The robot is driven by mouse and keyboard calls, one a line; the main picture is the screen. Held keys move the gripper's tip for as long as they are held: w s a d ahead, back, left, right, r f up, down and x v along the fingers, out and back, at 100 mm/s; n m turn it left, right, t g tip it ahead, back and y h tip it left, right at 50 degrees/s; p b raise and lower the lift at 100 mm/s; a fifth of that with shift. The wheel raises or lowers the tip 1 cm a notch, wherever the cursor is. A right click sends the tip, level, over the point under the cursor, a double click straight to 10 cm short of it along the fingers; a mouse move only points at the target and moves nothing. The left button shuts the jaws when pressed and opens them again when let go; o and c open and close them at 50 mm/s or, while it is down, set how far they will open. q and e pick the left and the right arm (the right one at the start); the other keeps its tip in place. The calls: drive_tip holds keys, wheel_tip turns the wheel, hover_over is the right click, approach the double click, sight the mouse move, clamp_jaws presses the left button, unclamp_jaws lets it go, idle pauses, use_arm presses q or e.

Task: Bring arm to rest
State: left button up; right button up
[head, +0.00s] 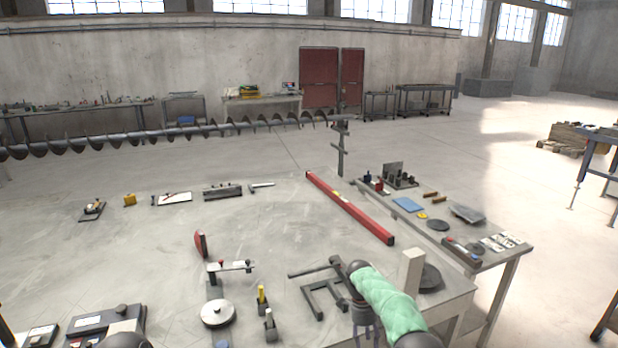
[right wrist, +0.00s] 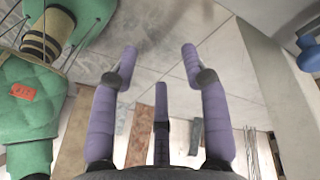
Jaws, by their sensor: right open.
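My right arm (head: 390,298), in a green quilted sleeve, reaches in from the bottom of the head view over the front right part of the table. My right gripper (head: 366,328) hangs below it, partly cut off by the frame edge, beside a dark metal frame stand (head: 322,298). In the right wrist view the purple fingers of this gripper (right wrist: 158,62) are spread apart with nothing between them. A long grey auger (head: 180,131) runs across behind the table, its right end at a dark post (head: 341,150). My left gripper is not in view.
The large grey table (head: 150,240) holds a red level bar (head: 348,207), a white round disc (head: 217,313), a yellow marker (head: 262,296) and a pale upright block (head: 412,268) close to my right arm. A side table (head: 487,259) with small tools stands right. The table's middle is mostly clear.

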drive_tip(key=s+a+f+n+t+y, duration=0.1)
drive_tip(key=s+a+f+n+y, duration=0.15)
drive_tip(key=s+f+n, duration=0.45)
drive_tip(key=s+a+f+n+y, duration=0.2)
drive_tip(key=s+a+f+n, duration=0.2)
drive_tip(key=s+f, duration=0.55)
drive_tip(key=s+a+f+n+t+y, duration=0.1)
drive_tip(key=s+n, duration=0.6)
drive_tip(key=s, duration=1.5)
drive_tip(key=shift+s+a+f+t, duration=0.2)
drive_tip(key=shift+s+f+t, duration=0.15)
drive_tip(key=shift+f, duration=0.3)
